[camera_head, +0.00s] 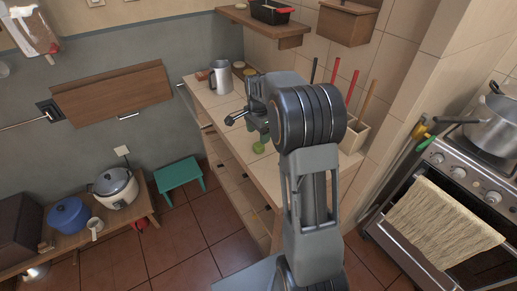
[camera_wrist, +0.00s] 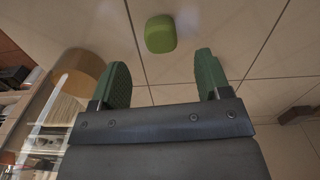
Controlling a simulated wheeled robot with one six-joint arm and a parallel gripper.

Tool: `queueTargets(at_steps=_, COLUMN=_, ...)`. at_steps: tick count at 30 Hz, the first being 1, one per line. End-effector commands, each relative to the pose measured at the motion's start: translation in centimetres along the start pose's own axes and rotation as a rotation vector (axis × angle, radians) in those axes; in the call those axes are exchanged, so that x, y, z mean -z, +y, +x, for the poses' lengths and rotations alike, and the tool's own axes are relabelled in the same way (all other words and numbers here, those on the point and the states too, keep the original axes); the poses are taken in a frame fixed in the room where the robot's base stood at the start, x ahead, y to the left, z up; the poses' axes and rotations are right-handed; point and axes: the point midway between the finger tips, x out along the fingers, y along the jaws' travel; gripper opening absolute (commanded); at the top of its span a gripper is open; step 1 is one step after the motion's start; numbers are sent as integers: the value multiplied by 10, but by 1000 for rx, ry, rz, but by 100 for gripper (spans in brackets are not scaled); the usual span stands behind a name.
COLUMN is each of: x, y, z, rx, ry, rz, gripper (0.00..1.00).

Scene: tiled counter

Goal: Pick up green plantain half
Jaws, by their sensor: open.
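The green plantain half (camera_head: 258,147) lies on the tiled counter (camera_head: 264,173), small in the head view. In the wrist view it is a short, rounded green piece (camera_wrist: 160,33) at the top middle, beyond the fingertips. My gripper (camera_wrist: 161,58) has two dark green fingers spread apart with nothing between them. The piece lies ahead of the gap, between the lines of the two fingers and apart from both. In the head view my gripper (camera_head: 257,132) is small and partly hidden by my arm, just above the piece.
A metal jug (camera_head: 221,77) stands at the counter's far left end. A utensil holder (camera_head: 354,136) is right of my arm, by the tiled wall. A stove (camera_head: 465,180) with a pot (camera_head: 492,128) is farther right. A tan round object (camera_wrist: 80,75) shows left in the wrist view.

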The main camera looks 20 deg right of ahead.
Motion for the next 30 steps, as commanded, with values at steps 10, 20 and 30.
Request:
queueTargets(at_steps=10, x=1, y=0, z=25, rx=-2, ry=-1, rz=-1, gripper=70)
queueTargets(at_steps=20, x=3, y=-1, z=63, rx=0, ry=0, rz=-1, gripper=70)
queueTargets(at_steps=30, x=3, y=-1, z=66, rx=1, ry=0, rz=-2, gripper=67)
